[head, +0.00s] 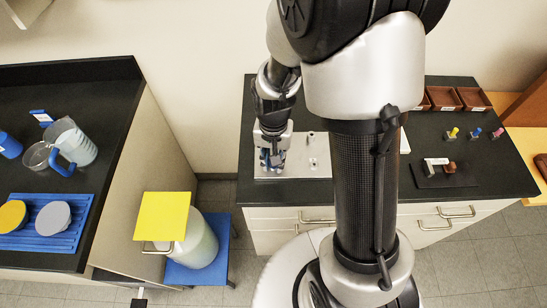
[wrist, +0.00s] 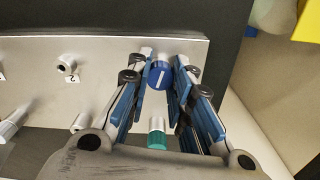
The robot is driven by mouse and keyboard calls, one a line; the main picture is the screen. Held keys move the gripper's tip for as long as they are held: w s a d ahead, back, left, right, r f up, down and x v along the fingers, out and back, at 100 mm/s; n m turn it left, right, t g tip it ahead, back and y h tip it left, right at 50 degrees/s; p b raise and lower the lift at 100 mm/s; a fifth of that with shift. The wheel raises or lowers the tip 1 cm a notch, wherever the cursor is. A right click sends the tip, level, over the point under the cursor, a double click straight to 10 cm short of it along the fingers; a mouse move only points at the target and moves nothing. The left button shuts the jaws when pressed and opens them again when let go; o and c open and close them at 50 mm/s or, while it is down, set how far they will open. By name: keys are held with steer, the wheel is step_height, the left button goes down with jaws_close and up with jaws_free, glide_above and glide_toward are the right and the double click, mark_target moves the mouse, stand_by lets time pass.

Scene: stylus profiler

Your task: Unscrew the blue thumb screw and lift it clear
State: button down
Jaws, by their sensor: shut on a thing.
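The blue thumb screw (wrist: 160,76) is between my fingertips in the wrist view, its round blue top facing the camera. My gripper (wrist: 161,80) is shut on it, with a blue-padded finger on each side. I cannot tell whether the screw's lower end is still in the silver plate (wrist: 40,55). In the head view my gripper (head: 271,160) points down over the left part of that plate (head: 318,164), and the fingers hide the screw there. A teal-topped screw (wrist: 157,138) shows between the fingers, nearer my palm.
A post labelled 2 (wrist: 67,64) and another pale post (wrist: 14,122) stand on the plate. On the black bench (head: 420,125) to the right are small coloured pieces (head: 475,132), brown trays (head: 473,99) and a dark stand (head: 445,180). A gap separates the left bench (head: 100,75).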

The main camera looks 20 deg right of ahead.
steer(key=n, duration=0.4)
steer(key=shift+n, duration=0.3)
steer(key=n, duration=0.8)
steer(key=shift+s+f+n, duration=0.1)
steer(key=shift+n, duration=0.4)
steer(key=n, duration=0.9)
steer(key=shift+s+f, duration=0.1)
steer(key=shift+s, duration=0.05)
